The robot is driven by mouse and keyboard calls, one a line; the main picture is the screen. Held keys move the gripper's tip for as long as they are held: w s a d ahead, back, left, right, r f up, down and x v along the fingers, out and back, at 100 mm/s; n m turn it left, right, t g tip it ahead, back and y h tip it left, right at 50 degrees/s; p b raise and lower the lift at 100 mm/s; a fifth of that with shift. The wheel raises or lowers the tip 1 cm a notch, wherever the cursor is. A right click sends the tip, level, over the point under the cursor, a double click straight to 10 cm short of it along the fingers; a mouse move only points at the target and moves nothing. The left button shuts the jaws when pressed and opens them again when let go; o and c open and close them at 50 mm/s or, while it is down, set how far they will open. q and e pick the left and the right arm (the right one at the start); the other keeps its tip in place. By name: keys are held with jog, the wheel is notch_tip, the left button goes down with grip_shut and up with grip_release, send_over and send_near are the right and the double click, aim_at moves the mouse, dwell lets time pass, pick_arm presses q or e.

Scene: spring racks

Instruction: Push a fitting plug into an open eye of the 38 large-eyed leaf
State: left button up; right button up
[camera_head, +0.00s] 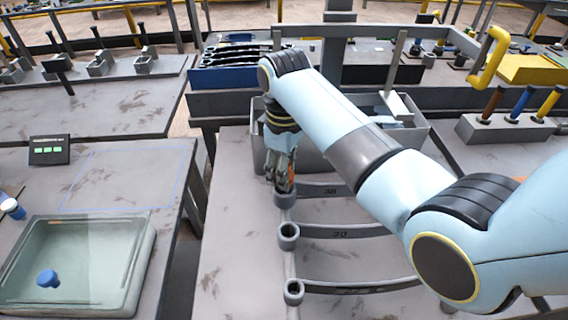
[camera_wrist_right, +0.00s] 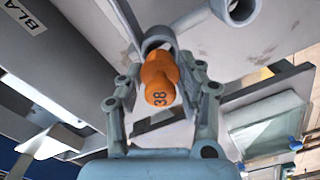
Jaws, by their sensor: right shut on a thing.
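The leaf marked 38 (camera_head: 330,191) lies on the bench, the farthest of three leaves, with its grey eye (camera_head: 284,199) at its left end. My right gripper (camera_head: 280,183) points down right over this eye. It is shut on an orange plug (camera_wrist_right: 160,72) marked 38, whose sides show between the fingers in the right wrist view. The plug's far end meets the eye (camera_wrist_right: 157,38); how deep it sits is hidden. A bit of orange also shows at the fingers in the head view. My left gripper is not in view.
Two nearer leaves (camera_head: 345,232) (camera_head: 360,287) have open, empty-looking eyes. A grey bin (camera_head: 262,150) stands right behind the gripper. A greenish tray (camera_head: 140,285) with a blue plug (camera_head: 47,278) is at left. Bench space left of the eyes is clear.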

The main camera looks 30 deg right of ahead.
jog(key=shift+f, duration=0.25)
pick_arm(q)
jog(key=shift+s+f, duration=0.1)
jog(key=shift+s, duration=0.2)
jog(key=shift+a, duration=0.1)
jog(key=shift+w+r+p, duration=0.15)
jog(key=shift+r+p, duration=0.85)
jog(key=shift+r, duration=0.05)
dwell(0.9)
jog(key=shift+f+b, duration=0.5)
pick_arm(e)
jog(key=shift+f, duration=1.25)
jog(key=o, duration=1.5)
jog(key=shift+r, duration=0.1)
jog(key=shift+r+p, duration=0.6)
jog(key=shift+r, duration=0.65)
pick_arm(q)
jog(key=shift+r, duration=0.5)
pick_arm(e)
jog(key=shift+r, duration=2.15)
